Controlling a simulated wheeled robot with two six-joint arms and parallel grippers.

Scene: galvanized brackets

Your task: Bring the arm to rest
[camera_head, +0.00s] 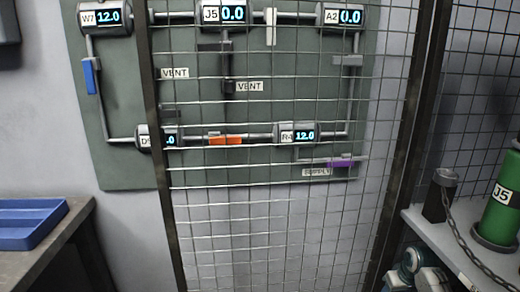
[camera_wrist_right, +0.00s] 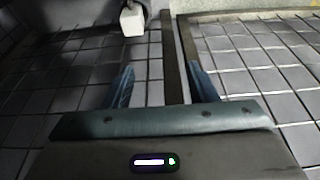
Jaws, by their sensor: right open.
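My right gripper (camera_wrist_right: 162,88) shows in the right wrist view with its two blue-grey fingers spread apart and nothing between them. Beyond the fingers are a dark upright bar (camera_wrist_right: 172,60) and wire mesh with large squares. Neither of my arms shows in the head view. My left gripper is in no frame.
A mesh gate (camera_head: 290,230) stands before a green panel (camera_head: 120,160) with pipes, gauges and coloured handles. A blue tray (camera_head: 28,238) lies on a bench at left. A shelf (camera_head: 430,228) at right holds a green cylinder (camera_head: 500,225) and a chain (camera_head: 462,235).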

